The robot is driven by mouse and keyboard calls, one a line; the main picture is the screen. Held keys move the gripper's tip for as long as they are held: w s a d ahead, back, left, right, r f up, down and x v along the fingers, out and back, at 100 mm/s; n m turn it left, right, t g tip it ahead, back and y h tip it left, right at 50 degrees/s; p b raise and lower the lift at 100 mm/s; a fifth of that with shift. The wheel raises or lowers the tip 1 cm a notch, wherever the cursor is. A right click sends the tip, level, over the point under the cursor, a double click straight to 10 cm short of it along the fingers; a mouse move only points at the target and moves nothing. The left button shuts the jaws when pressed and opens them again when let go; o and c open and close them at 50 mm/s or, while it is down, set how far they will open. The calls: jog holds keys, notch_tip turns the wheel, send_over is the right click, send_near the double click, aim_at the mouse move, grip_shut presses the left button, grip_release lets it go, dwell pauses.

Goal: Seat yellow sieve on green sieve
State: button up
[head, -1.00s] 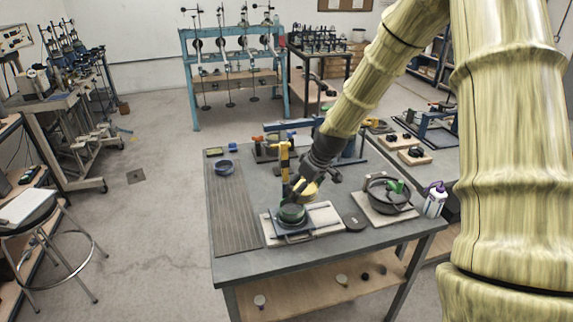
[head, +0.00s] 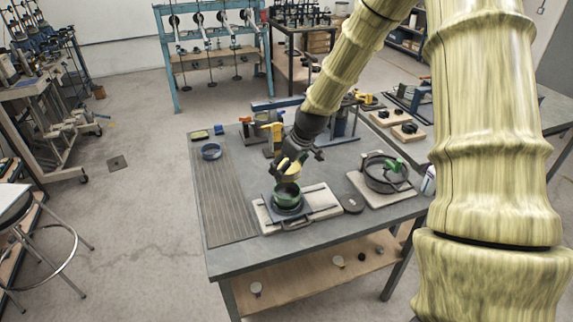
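The green sieve (head: 287,196) is a round, open-topped dish standing on a dark plate on a pale board near the table's front. The yellow sieve (head: 291,169) is up off the table, just above the green sieve. A gap seems to lie between them, but it is too small to judge exactly. My gripper (head: 284,166) comes down from the upper right, and its dark fingers appear to be shut on the yellow sieve's rim. The fingers partly hide the yellow sieve.
A dark pot (head: 386,175) with a green item stands on a board to the right. A yellow upright (head: 274,138) stands behind my gripper.

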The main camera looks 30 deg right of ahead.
jog(key=shift+s+f+b, duration=0.1)
jog(key=shift+f+b, duration=0.25)
jog(key=shift+f, duration=0.35)
jog(key=shift+f+b, duration=1.05)
jog(key=shift+f, duration=1.1)
jog(key=shift+f, duration=0.35)
jog(key=o, duration=1.1)
jog(key=shift+a, duration=0.1)
jog(key=shift+c, duration=0.2)
jog(key=v, duration=1.2)
